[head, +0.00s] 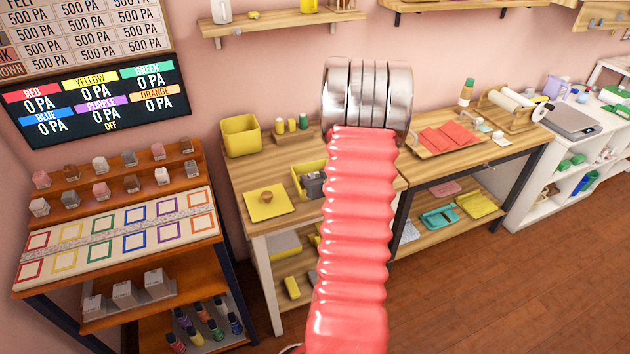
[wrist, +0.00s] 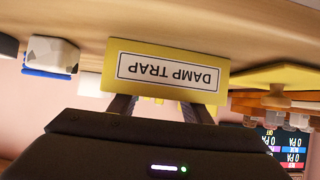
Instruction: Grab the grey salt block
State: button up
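Several salt blocks, some greyish, stand in two rows on a wooden stepped rack at the left of the head view. One greyish block (head: 129,158) is in the back row, and another greyish block (head: 71,199) is at the front left. I cannot tell for sure which one is the grey salt block. My gripper (wrist: 160,108) shows in the wrist view with its dark fingers apart and nothing seen between them. It faces a yellow box marked DAMP TRAP (wrist: 166,72), and I cannot tell whether they touch. In the head view my arm hides the gripper.
The wrist view is upside down. A sheet of coloured squares (head: 120,235) lies in front of the blocks. A wooden table (head: 275,218) with a yellow bin (head: 241,135) stands right of the rack. The floor (head: 470,290) at the right is clear.

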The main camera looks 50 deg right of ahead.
aim_at(315, 176)
jog(key=c, duration=0.9)
jog(key=shift+r, duration=0.15)
jog(key=shift+r, duration=4.85)
